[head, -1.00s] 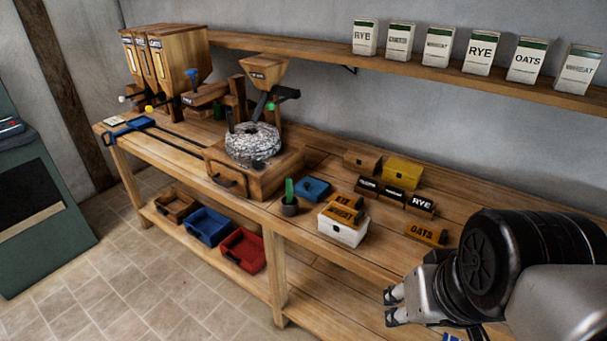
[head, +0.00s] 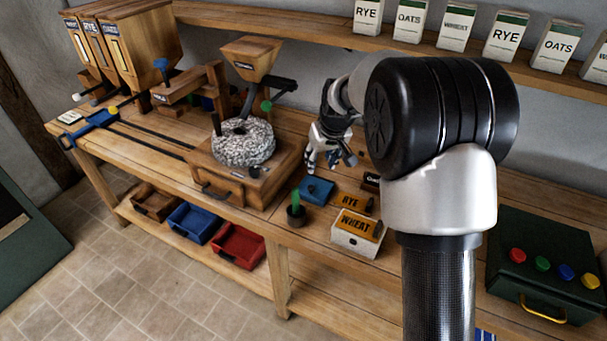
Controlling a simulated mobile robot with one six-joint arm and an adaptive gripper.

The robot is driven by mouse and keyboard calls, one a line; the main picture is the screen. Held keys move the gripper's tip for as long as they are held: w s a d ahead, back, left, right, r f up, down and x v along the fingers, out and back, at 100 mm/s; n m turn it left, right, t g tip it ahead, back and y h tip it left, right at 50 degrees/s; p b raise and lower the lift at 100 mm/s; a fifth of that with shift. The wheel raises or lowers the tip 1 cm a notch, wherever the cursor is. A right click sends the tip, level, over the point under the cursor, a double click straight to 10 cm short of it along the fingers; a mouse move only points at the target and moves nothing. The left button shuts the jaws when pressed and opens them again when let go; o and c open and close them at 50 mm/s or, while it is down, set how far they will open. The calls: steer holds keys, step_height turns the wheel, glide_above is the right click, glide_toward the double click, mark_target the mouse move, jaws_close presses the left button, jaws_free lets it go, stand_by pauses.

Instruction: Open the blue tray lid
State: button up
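The small blue tray lid (head: 316,190) lies flat on the workbench, right of the stone mill, with a small dark knob or mark on top. It looks closed; what is under it is hidden. My gripper (head: 322,164) hangs above and slightly behind the lid, fingers pointing down. The fingers look apart with nothing between them. I see a gap in the picture between the fingertips and the lid, but the exact height is unclear.
The mill (head: 244,143) stands left. A dark green button box (head: 545,262) is at right. An open blue tray (head: 195,222) sits on the lower shelf.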

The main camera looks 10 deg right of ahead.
mark_target(311, 188)
steer(key=b+x, duration=0.2)
steer(key=x, duration=0.6)
steer(key=b+x, duration=0.2)
steer(key=x, duration=0.7)
steer(key=shift+s+d, duration=0.15)
steer(key=shift+s, duration=0.1)
steer(key=shift+c, duration=0.5)
jaws_close()
